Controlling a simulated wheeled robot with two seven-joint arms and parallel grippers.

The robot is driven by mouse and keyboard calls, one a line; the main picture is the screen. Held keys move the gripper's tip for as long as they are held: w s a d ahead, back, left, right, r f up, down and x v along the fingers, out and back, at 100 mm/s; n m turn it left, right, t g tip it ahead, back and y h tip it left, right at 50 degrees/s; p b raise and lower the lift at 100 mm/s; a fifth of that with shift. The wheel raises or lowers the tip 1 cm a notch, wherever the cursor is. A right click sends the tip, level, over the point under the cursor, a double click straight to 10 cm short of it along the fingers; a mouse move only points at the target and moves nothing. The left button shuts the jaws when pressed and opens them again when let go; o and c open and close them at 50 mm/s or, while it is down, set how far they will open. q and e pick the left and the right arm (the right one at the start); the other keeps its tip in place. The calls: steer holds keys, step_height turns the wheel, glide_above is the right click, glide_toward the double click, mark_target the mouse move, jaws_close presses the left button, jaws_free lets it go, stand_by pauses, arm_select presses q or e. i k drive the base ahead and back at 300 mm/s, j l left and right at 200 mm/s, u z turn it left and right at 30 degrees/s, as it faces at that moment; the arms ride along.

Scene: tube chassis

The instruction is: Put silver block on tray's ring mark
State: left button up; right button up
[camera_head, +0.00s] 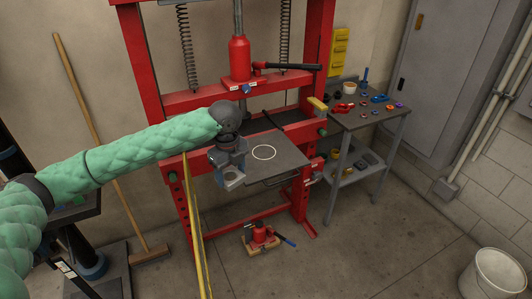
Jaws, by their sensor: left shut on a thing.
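My left gripper (229,163) hangs down at the front-left edge of the tray, in front of the red press. It is shut on the silver block (234,182), which shows below the fingers; they hide part of it. The tray (288,158) is a flat dark grey plate at the press bed. Its white ring mark (264,152) is a thin circle, empty, just right of my gripper. The block is left of and nearer than the ring, apart from it in the picture. My right gripper is out of view.
The red press frame (310,190) stands around the tray, with its red jack (239,58) above. A yellow pole (197,230) rises in front of the left post. A tool table (375,116) stands at the right. A small red jack (260,236) sits on the floor.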

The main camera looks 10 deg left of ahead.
mark_target(264, 152)
steer(key=i+l, duration=0.15)
steer(key=i, duration=0.3)
steer(key=i+l, duration=0.15)
steer(key=i, duration=0.3)
